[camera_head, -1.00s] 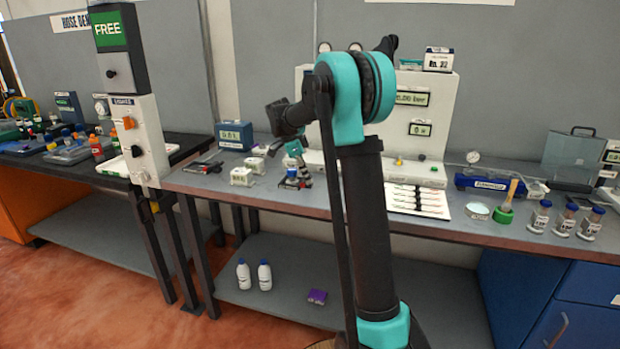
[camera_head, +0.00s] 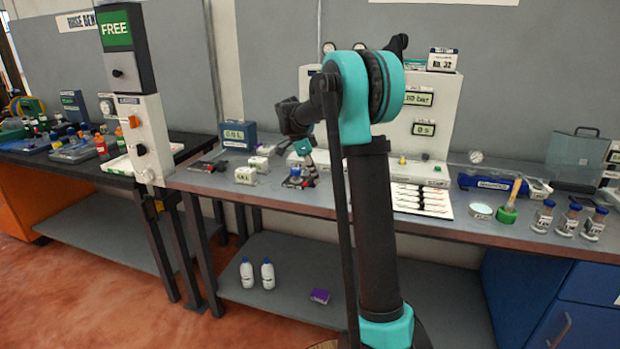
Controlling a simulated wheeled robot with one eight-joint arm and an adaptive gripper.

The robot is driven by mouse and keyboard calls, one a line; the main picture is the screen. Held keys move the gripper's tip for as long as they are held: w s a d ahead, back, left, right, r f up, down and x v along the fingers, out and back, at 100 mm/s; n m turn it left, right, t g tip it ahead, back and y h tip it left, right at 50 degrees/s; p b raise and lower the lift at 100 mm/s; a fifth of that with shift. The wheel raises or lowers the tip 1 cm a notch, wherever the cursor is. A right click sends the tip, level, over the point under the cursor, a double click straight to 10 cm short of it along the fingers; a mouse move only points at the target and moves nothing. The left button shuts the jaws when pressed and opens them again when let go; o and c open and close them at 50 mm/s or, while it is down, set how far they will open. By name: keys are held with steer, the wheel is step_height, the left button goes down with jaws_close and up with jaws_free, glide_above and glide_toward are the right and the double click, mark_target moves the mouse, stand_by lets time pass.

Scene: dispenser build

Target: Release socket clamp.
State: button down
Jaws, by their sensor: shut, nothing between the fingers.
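My gripper (camera_head: 307,164) points down over the bench, seen small and partly behind my own arm. It is shut and appears empty. Just below it sits a small dark device with blue and red parts (camera_head: 296,183), which may be the socket clamp; at this size I cannot tell its clamp from the rest. I cannot tell whether my fingertips touch it.
White blocks (camera_head: 246,176) and a blue display box (camera_head: 238,135) stand left of the gripper. A white panel with gauges (camera_head: 432,147) stands behind. The bench front edge (camera_head: 265,203) is clear.

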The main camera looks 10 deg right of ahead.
steer(key=shift+s+d+r, duration=0.15)
steer(key=shift+s+d, duration=0.1)
steer(key=shift+d, duration=0.25)
steer(key=shift+s+d+r, duration=0.1)
steer(key=shift+s+d, duration=0.1)
steer(key=shift+d, duration=0.3)
steer(key=w+v, duration=0.1)
steer(key=v, duration=0.9)
steer(key=shift+w+d, duration=0.1)
steer(key=shift+d, duration=0.05)
